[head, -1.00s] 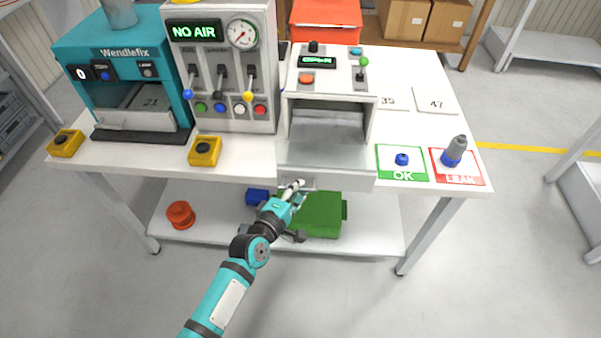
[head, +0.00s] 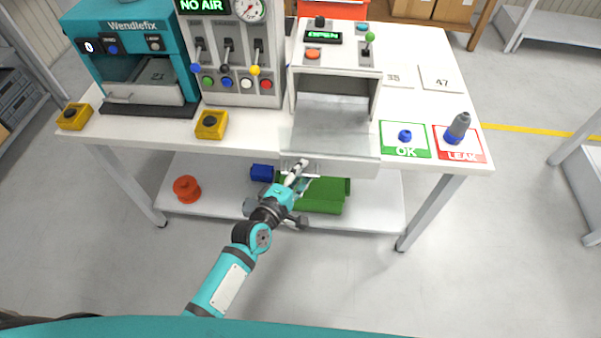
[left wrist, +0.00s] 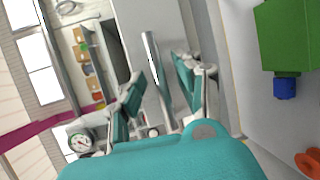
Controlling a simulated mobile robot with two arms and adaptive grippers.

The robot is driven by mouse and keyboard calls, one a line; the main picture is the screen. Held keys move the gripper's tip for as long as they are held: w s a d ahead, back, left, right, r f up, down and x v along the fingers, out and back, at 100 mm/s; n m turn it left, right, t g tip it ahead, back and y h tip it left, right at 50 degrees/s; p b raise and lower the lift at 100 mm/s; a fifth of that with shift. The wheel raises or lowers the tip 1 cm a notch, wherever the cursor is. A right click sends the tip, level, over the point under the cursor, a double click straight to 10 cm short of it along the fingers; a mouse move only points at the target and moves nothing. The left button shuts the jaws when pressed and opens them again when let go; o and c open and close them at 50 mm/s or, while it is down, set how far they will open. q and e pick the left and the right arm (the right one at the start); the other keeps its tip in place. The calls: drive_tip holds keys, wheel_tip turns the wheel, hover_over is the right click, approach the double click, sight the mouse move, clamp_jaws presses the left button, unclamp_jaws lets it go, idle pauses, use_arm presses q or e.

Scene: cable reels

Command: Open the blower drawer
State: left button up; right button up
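The blower drawer (head: 330,142) is a pale grey tray. It is pulled out of the white blower unit (head: 334,60) and sticks out over the table's front edge. The unit's display reads OPEN in green. My left gripper (head: 297,172) is at the left part of the drawer front. In the left wrist view, a metal handle bar (left wrist: 152,55) lies between the teal fingers (left wrist: 158,88). The fingers stand apart with gaps to the bar, so the gripper looks open around it. The drawer looks empty from the head. My right gripper is not in view.
On the table are a teal Wendlefix machine (head: 130,55), a lever panel reading NO AIR (head: 240,55), yellow button boxes (head: 211,124), a green OK mat (head: 405,152) and a red LEAK mat (head: 475,155). A green box (head: 322,204) and red reel (head: 186,189) sit on the lower shelf.

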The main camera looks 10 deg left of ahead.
use_arm(q)
drive_tip(key=v, duration=1.2)
idle(0.4)
drive_tip(key=s+a+f+m+g+y, duration=0.1)
drive_tip(key=s+a+f+m+g, duration=0.2)
drive_tip(key=f, duration=0.7)
drive_tip(key=s+a+f+m+g+y, duration=0.1)
drive_tip(key=s+a+f+m+g, duration=0.2)
drive_tip(key=f, duration=0.7)
drive_tip(key=s+a+f+m+g+y, duration=0.1)
drive_tip(key=s+f+m+y, duration=0.3)
drive_tip(key=f, duration=0.6)
drive_tip(key=s+a+f+m+g, duration=0.3)
drive_tip(key=s+f, duration=0.4)
drive_tip(key=s, duration=0.5)
drive_tip(key=s+a+f+m+g, duration=0.3)
drive_tip(key=s+f, duration=0.4)
drive_tip(key=s, duration=0.5)
drive_tip(key=shift+s+a+m+g, duration=0.3)
drive_tip(key=shift+a+m+g, duration=0.1)
drive_tip(key=shift+m, duration=0.1)
